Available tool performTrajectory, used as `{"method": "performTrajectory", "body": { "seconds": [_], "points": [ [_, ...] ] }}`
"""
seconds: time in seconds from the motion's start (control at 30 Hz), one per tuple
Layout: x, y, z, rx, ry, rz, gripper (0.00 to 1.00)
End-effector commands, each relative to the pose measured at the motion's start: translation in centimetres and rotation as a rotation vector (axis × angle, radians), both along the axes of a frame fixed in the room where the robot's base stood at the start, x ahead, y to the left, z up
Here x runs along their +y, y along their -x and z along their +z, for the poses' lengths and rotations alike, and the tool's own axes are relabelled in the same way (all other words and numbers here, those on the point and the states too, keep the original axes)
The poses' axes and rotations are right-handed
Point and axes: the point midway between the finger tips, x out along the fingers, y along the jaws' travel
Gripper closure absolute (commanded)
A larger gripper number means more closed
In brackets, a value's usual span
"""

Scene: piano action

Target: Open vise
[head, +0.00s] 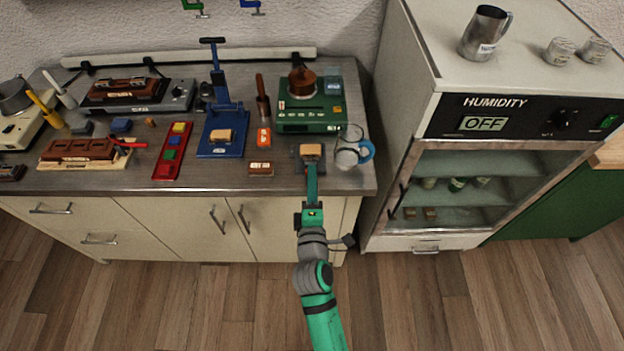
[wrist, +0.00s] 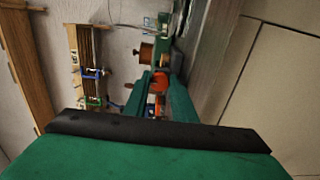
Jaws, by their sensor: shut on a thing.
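A small dark grey fixture (head: 297,160), which may be the vise, stands near the counter's front edge, below the green scale. A light wooden block (head: 311,149) sits at its top. My gripper (head: 311,168) reaches in from the front, and its green fingers meet the near side of the block and fixture. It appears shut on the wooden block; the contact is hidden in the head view. In the wrist view my gripper (wrist: 160,92) points along the counter, with orange showing around its tips. The vise's jaws and any handle cannot be made out.
A glass jar (head: 347,157) with a blue ring stands just right of the fixture. A brown block (head: 261,169) and an orange box (head: 264,137) lie to its left. A blue press (head: 228,117) is farther left. The humidity cabinet (head: 470,180) stands at right.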

Motion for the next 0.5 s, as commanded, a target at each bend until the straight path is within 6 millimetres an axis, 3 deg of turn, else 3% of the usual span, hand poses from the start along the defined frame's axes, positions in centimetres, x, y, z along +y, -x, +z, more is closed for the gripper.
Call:
{"method": "performTrajectory", "body": {
  "seconds": [0.47, 0.5],
  "points": [
    [-0.05, 0.01, -0.10, 0.002, 0.014, -0.001, 0.98],
    [-0.05, 0.01, -0.10, 0.002, 0.014, -0.001, 0.69]
  ]
}}
